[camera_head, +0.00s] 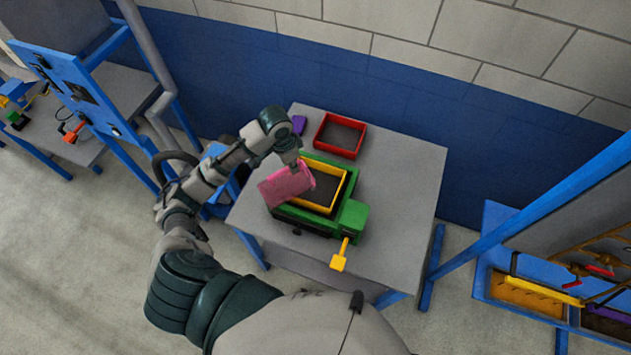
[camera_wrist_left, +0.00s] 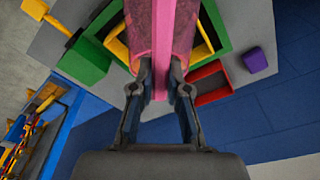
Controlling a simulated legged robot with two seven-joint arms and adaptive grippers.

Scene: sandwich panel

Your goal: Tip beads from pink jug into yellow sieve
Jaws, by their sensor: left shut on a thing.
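The pink jug (camera_head: 285,187) is tilted well over, held above the left side of the yellow sieve (camera_head: 347,186). My left gripper (camera_head: 299,165) is shut on the jug; in the left wrist view the two fingers (camera_wrist_left: 160,80) pinch the jug's handle (camera_wrist_left: 161,50). The yellow sieve sits in a green machine frame (camera_head: 352,217) on the grey table, and its inside looks dark. I cannot make out any beads. In the left wrist view the jug (camera_wrist_left: 135,25) hides most of the sieve (camera_wrist_left: 205,40). My right gripper is not in view.
A red open tray (camera_head: 340,136) and a small purple block (camera_head: 299,124) stand behind the sieve on the table (camera_head: 405,165). A yellow handle (camera_head: 340,256) sticks out at the front of the green machine. The table's right side is clear. Blue-framed stations stand left and right.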

